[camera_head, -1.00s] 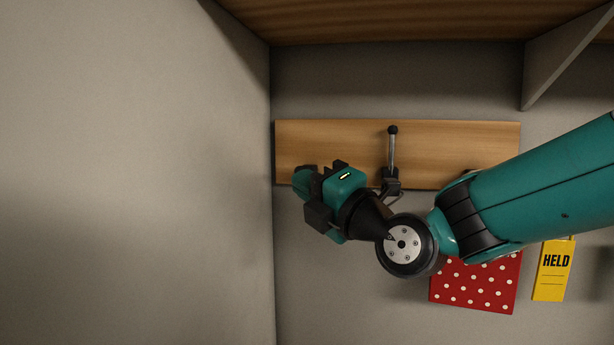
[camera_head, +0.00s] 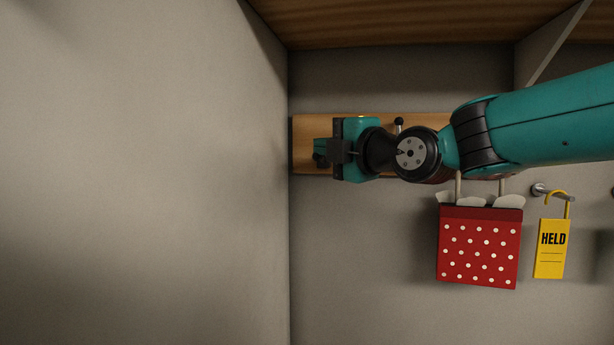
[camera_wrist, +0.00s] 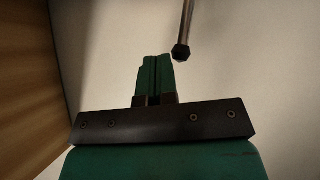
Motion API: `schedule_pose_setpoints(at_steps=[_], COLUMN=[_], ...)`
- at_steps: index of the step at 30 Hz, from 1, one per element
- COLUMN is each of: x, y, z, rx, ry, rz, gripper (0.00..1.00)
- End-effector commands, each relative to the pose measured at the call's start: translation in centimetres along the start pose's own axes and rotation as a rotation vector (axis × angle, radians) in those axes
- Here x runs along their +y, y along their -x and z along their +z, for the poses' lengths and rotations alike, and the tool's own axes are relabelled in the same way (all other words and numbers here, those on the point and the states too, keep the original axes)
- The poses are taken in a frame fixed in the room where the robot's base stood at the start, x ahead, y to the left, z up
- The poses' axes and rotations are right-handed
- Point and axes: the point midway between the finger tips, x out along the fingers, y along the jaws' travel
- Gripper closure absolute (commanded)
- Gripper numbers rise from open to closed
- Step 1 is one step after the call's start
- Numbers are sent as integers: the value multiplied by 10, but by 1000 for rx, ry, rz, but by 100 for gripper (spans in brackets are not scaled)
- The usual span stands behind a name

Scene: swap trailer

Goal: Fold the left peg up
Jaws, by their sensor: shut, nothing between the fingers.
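A slim metal peg (camera_head: 398,122) with a black knob stands at the wooden board on the back wall, the leftmost peg I can see. In the head view only its knob and a bit of rod show above my wrist; its base is hidden. In the wrist view the peg (camera_wrist: 186,28) comes down from the top edge, its dark end just right of my fingertips and seemingly apart from them. My gripper (camera_head: 320,153) is shut and empty in front of the board's left part, pointing left. Its closed fingers (camera_wrist: 155,62) show in the wrist view.
The wooden board (camera_head: 303,130) ends near the left side wall (camera_head: 150,180). A wooden shelf (camera_head: 400,25) runs above. A red dotted bag (camera_head: 480,250) hangs below my arm. A yellow HELD tag (camera_head: 552,250) hangs on a metal peg (camera_head: 541,189) to the right.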

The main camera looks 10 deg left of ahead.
Motion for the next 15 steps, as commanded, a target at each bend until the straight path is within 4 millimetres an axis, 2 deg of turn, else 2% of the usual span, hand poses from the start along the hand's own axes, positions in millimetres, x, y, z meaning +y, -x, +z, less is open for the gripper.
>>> schedule_pose_setpoints(at_steps=[3,15], x=[5,4], y=[2,3], z=[10,11], rx=[-11,-12], ry=[-23,-26], rz=[-18,-21], gripper=[100,100])
